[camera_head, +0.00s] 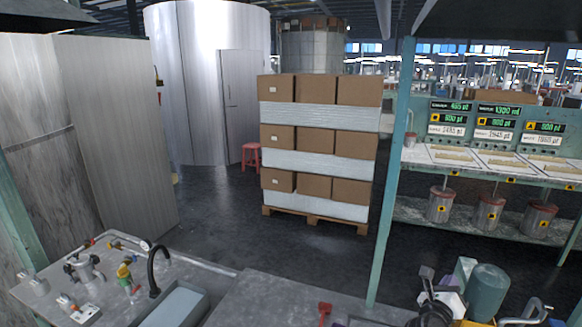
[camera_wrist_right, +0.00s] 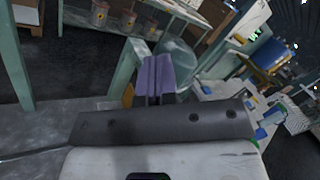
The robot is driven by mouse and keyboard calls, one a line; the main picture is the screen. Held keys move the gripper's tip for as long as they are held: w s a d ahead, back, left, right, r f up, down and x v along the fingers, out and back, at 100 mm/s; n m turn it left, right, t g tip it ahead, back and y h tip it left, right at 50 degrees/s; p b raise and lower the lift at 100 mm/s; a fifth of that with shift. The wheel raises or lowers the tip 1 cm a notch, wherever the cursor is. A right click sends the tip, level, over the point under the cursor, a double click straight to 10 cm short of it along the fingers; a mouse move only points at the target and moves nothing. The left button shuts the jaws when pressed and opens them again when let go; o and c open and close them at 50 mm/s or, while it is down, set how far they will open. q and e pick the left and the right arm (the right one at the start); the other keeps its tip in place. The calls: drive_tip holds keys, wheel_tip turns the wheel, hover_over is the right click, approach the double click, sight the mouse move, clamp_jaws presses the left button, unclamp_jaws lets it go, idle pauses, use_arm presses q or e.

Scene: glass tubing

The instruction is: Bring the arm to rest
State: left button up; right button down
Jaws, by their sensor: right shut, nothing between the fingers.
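My right gripper (camera_head: 432,283) shows at the lower right of the head view, near the front edge of the picture. In the right wrist view its two fingers (camera_wrist_right: 154,76) are pressed together with nothing between them. It hangs near a grey-green container (camera_head: 488,291) and is apart from the bench top as far as I can tell. My left gripper is in neither view.
A grey bench with a sink (camera_head: 178,304) and a black tap (camera_head: 155,268) lies at the lower left. A pallet stack of boxes (camera_head: 318,140) stands mid-floor. A shelf with displays (camera_head: 490,120) and metal canisters (camera_head: 488,212) is at the right. The floor between is clear.

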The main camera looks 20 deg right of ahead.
drive_tip(key=w+a+r+n+t+y, duration=0.2)
drive_tip(key=a+r+n+t+y, duration=0.15)
drive_tip(key=r+n+t, duration=0.35)
drive_tip(key=w+a+r+n+t+y, duration=0.25)
drive_tip(key=a+r+n+t, duration=0.2)
drive_tip(key=r+n, duration=0.4)
drive_tip(key=s+a+n+g+y, duration=0.1)
drive_tip(key=a+n+y, duration=0.95)
drive_tip(key=n, duration=0.55)
drive_tip(key=s+a+f+n+g, duration=0.35)
drive_tip(key=s+a+f, duration=0.2)
drive_tip(key=f, duration=0.25)
drive_tip(key=s+a+f+n+g+y, duration=0.1)
drive_tip(key=s+a+f+n+g, duration=0.3)
drive_tip(key=s+f, duration=0.4)
drive_tip(key=s+a+f+n+g, duration=0.25)
drive_tip(key=s+a+f, duration=0.25)
drive_tip(key=a+f, duration=0.3)
drive_tip(key=s+f+n+g, duration=0.2)
drive_tip(key=s+f+g, duration=0.3)
drive_tip(key=s+f, duration=1)
wheel_tip(320, 180, up, 28)
drive_tip(key=s+p, duration=0.1)
drive_tip(key=p, duration=2.7)
drive_tip(key=shift+s+r, duration=0.25)
drive_tip(key=shift+s, duration=0.15)
